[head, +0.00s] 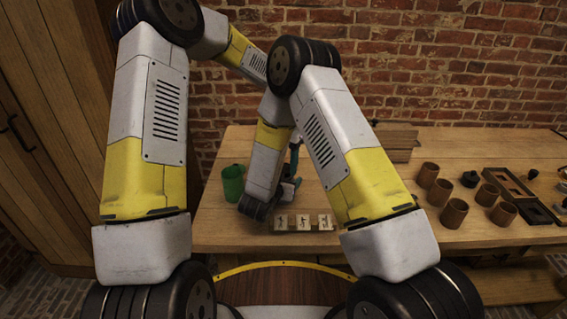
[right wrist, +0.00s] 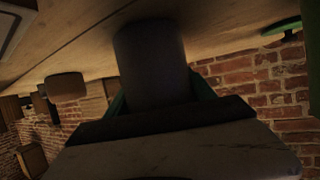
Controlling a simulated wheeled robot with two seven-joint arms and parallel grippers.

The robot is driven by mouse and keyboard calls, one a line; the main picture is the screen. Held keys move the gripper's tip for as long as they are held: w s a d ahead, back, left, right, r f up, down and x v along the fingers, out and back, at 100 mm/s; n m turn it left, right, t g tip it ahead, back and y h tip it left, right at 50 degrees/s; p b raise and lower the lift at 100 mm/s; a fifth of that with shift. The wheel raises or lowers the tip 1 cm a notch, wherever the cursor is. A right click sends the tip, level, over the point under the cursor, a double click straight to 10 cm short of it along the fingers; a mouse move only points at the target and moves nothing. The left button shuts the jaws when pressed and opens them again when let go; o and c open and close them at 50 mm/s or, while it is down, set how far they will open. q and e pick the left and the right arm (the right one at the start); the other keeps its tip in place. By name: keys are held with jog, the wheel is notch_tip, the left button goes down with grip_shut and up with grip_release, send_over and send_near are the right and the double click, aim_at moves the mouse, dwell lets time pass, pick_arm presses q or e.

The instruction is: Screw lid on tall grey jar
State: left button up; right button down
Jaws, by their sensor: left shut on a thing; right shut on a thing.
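The tall grey jar (right wrist: 152,62) is a dark grey cylinder in the middle of the right wrist view. My right gripper (right wrist: 160,98) is shut on it, with green fingers on both sides.
A green jar (head: 232,184) stands left on the wooden table (head: 380,232). A rack with three marked tiles (head: 303,223) lies near the front edge. A brick wall stands behind.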

pick_arm(q)
jog(key=shift+f, duration=0.35)
jog(key=m, duration=0.3)
jog(key=o, duration=1.3)
jog(key=shift+c, duration=0.2)
jog(key=shift+r, duration=2.3)
